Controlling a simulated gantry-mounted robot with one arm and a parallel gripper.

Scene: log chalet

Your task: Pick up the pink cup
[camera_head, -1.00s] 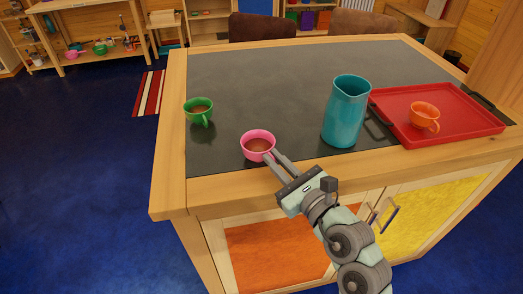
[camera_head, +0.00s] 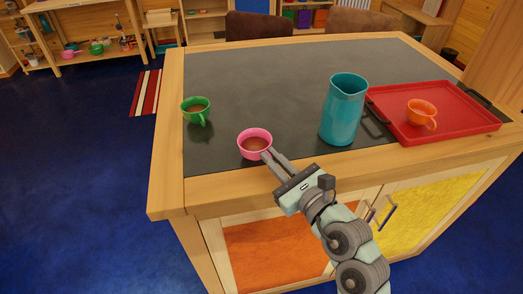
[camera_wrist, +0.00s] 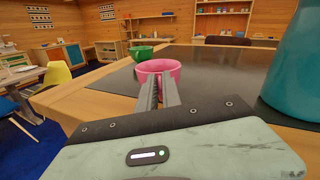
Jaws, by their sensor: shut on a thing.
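The pink cup (camera_head: 254,145), with brown liquid inside, stands upright at the near edge of the dark tabletop (camera_head: 290,80). My gripper (camera_head: 268,156) reaches it from the near right side, its fingers shut on the cup's near side. In the wrist view the pink cup (camera_wrist: 158,69) shows straight ahead, with the fingers of my gripper (camera_wrist: 160,88) close together against it. The fingers hide part of the cup's near side, and I cannot make out its handle. No clear gap shows under the cup.
A green cup (camera_head: 196,110) stands to the left behind. A tall teal pitcher (camera_head: 342,112) stands to the right, close to my gripper. A red tray (camera_head: 455,122) holds an orange cup (camera_head: 421,113). The far middle of the tabletop is clear.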

